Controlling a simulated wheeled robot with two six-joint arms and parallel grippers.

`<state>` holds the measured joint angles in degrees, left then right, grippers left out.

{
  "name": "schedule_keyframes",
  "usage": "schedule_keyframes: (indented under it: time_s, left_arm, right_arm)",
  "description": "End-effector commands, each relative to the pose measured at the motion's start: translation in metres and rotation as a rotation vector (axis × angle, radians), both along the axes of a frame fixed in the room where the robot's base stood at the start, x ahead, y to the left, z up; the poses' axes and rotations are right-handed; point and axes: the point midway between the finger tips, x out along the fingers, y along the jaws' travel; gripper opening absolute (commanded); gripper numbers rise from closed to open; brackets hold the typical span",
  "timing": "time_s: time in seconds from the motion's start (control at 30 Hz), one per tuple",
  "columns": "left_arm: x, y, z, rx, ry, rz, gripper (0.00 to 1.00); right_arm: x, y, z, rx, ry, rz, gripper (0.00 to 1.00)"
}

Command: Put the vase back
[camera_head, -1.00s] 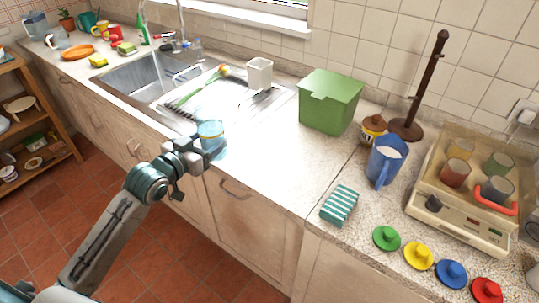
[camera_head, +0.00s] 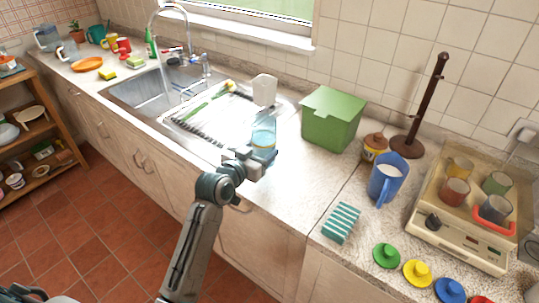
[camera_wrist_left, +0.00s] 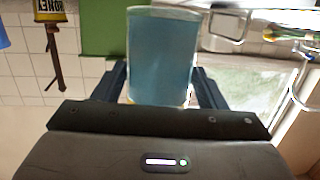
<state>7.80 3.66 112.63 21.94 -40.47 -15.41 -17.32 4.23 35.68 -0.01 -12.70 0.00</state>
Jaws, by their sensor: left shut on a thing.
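The vase (camera_head: 263,138), a clear glass vessel with bluish water, is held upright by my left gripper (camera_head: 256,155) near the counter's front edge, right of the drying area. In the left wrist view the vase (camera_wrist_left: 160,60) fills the space between the two dark fingers, which are shut on it. A flower with a long green stalk (camera_head: 207,103) lies on the drainboard (camera_head: 185,135). I cannot tell whether the vase's base touches the counter. My right gripper does not show.
A white cup (camera_head: 264,90) stands at the drainboard's right end. A green box (camera_head: 331,121), a honey jar (camera_head: 374,148) and a blue pitcher (camera_head: 386,180) stand further right. The counter (camera_head: 295,180) before the green box is clear. The faucet (camera_head: 188,40) rises behind the sink.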

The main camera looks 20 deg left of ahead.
Motion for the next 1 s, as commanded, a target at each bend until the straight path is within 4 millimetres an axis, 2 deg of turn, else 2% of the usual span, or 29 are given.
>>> schedule_keyframes:
  time_s: [0.1,0.23,0.33,0.6,0.97,1.0]
  left_arm:
    - [0.011,-0.015,0.002,-0.006,-0.002,0.0,0.34]
    - [0.017,-0.023,0.0,-0.002,-0.005,0.0,0.34]
    - [0.018,-0.025,-0.005,-0.001,-0.002,0.0,0.34]
    - [0.017,-0.024,-0.035,0.0,-0.002,0.001,0.34]
    - [0.017,-0.024,-0.039,-0.001,-0.004,0.001,0.34]
    - [0.017,-0.024,-0.04,0.0,0.0,0.0,0.71]
  right_arm:
    - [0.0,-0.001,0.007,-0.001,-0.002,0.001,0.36]
    - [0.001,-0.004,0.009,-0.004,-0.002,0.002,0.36]
    - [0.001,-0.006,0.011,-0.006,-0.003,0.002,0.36]
    - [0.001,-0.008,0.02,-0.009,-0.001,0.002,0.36]
    - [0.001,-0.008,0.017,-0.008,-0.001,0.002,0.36]
    - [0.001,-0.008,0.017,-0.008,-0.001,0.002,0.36]
